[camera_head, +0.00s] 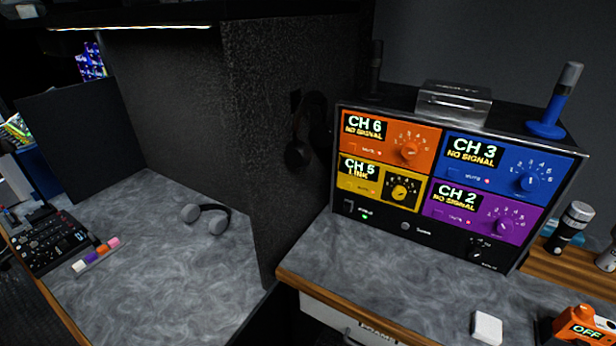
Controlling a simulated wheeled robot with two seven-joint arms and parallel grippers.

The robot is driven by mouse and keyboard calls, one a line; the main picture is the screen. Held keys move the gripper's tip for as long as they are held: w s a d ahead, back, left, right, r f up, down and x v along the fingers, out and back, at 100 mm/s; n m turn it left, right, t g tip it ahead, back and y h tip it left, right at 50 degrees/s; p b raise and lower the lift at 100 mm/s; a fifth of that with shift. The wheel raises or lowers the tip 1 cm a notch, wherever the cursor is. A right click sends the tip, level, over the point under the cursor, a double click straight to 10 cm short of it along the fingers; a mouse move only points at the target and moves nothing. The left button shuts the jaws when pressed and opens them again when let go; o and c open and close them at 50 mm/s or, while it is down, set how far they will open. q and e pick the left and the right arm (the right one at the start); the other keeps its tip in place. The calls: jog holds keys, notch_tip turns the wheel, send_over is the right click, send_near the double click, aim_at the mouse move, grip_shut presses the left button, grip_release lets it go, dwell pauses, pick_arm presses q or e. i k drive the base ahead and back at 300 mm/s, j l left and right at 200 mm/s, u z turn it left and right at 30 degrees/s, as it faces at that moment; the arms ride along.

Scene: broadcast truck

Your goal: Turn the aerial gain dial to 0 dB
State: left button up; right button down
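A black receiver rack unit (405,225) with four coloured channel panels stands on the grey desk at the right. A small black dial (476,254) sits at the lower right of its front, below the purple panel, with tiny markings around it. Its labels and exact pointer setting are too small to read; I take it for the aerial gain dial. Neither of my grippers is in view, and nothing touches the dial.
Channel knobs, such as the purple one (502,227), sit close above the dial. Microphones (570,226) stand in a wooden holder at right. A white block (487,328) and an orange device (582,326) lie in front. A dark partition (285,140) stands left of the unit.

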aim_at(474, 253)
jog(key=z, duration=1.35)
jog(key=l+u, duration=0.1)
jog(key=l, duration=0.5)
jog(key=k, duration=0.05)
